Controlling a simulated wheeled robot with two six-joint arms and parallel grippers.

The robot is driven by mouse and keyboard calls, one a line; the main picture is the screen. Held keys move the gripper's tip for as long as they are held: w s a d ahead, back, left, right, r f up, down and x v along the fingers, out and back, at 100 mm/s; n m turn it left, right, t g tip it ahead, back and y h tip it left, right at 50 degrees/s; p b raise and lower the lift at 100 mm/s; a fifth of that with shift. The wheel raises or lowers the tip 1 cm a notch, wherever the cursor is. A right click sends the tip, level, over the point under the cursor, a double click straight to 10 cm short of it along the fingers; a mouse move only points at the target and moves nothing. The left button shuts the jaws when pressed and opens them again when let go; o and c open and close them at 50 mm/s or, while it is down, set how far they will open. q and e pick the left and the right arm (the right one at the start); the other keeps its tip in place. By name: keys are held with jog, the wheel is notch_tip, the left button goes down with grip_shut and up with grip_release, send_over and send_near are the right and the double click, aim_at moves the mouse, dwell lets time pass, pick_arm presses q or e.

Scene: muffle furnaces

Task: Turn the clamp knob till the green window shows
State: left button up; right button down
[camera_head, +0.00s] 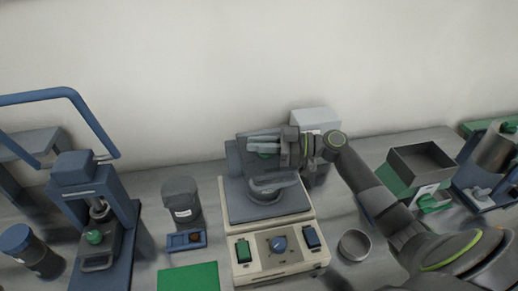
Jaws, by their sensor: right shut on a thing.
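A cream bench machine (277,262) stands at the centre. My left gripper is not in view.
A blue press (78,187) with a bent bar stands on the left. A dark jar (182,203), a small blue tray (187,241) and a green mat (188,278) are left of the machine. A metal cup (354,244) and an open grey box (420,163) are on the right.

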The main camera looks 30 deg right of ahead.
jog(key=shift+m+t+h+b, duration=0.35)
jog(key=shift+m+t+h, duration=0.3)
jog(key=shift+t, duration=0.25)
jog(key=shift+w, duration=0.1)
jog(key=c, duration=1.4)
grip_release()
jog(key=shift+c, duration=0.2)
jog(key=shift+d, duration=0.1)
